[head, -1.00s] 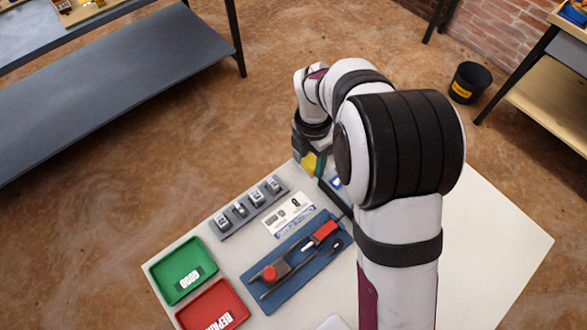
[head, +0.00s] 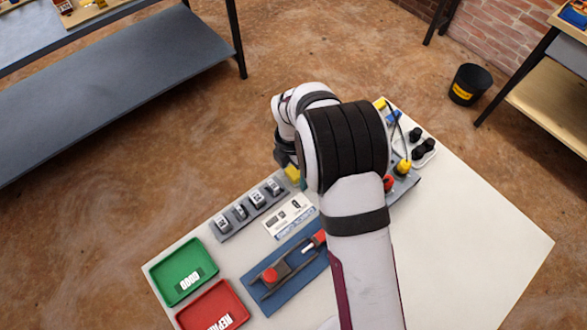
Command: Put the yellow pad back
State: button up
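My gripper (head: 288,165) is at the far left edge of the table, just beyond the rack of grey blocks and the printed card; my own arm hides much of it. A yellow block (head: 292,174), perhaps the yellow pad, shows right at the gripper's end, above the table as far as I can tell. The fingers are too small and too covered to show whether they close on it. Another small yellow piece (head: 379,103) sits at the table's far corner beside a blue piece (head: 393,117); I cannot tell what it is.
Grey rack (head: 251,208) and printed card (head: 289,216) lie near the gripper. A blue tool mat (head: 262,297), green tray (head: 183,271) and red tray (head: 213,311) are nearer. Right of my arm are a yellow-capped part with cable (head: 403,167) and black knobs (head: 418,152). The table's right side is clear.

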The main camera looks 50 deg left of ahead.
aim_at(292, 171)
notch_tip(292, 171, up, 12)
jog(key=w+d+r+m, duration=0.35)
jog(key=d+m, duration=0.25)
jog(key=d, duration=0.2)
jog(key=w+d+r+m, duration=0.2)
jog(key=d+r+m, duration=0.3)
jog(key=d+m, duration=0.2)
jog(key=s+d+r+m+y, duration=0.1)
jog(key=s+d+r+m, duration=0.15)
jog(key=d+m, duration=0.55)
jog(key=s+d+r+m, duration=0.1)
jog(key=s+d+m, duration=0.2)
jog(key=d+m, duration=0.55)
jog(key=s+d+f+m+y, duration=0.1)
jog(key=s+d+f+m, duration=0.1)
jog(key=s+d+m, duration=0.3)
jog(key=s+m, duration=0.3)
jog(key=m, duration=0.4)
jog(key=shift+s+d+f, duration=0.15)
jog(key=shift+d+f, duration=0.15)
jog(key=shift+d, duration=0.05)
